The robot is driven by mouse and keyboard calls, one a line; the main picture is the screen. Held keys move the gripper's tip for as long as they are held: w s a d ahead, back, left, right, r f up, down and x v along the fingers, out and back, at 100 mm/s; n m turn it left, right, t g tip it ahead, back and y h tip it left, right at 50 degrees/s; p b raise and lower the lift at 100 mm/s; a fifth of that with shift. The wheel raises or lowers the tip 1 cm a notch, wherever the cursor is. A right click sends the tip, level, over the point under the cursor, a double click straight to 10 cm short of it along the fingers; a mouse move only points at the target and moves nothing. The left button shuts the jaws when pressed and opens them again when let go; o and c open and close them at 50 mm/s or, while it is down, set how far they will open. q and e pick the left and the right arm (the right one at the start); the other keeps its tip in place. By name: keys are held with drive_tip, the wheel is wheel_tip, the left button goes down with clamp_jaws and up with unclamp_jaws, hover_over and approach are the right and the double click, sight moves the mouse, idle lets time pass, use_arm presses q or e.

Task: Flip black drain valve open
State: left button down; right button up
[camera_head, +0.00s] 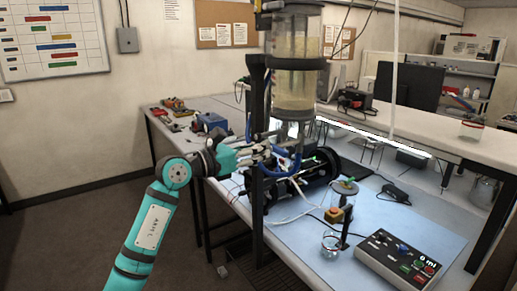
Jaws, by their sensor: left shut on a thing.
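A clear sealed cylinder (297,50) with dark collars stands upright on a dark post (257,110) at the table's left edge. It holds pale yellowish contents. My left gripper (268,150) reaches in from the left, just below the cylinder's base, among tubes and fittings. It is shut on what appears to be the black drain valve; the fingers and fittings hide most of it, so I cannot tell its handle angle. A blue hose (290,166) loops close by the fingertips. My right gripper is out of view.
A black cylindrical device (317,170) lies below the cylinder. A glass beaker (330,244), a small jar stand (341,203) and a grey control box (396,262) with buttons stand on the blue mat (437,228). Loose wires and tubes cross the space near the post.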

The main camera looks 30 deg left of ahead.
use_arm(q)
drive_tip(key=c, duration=1.3)
unclamp_jaws()
drive_tip(key=v, duration=1.2)
drive_tip(key=shift+f, duration=0.1)
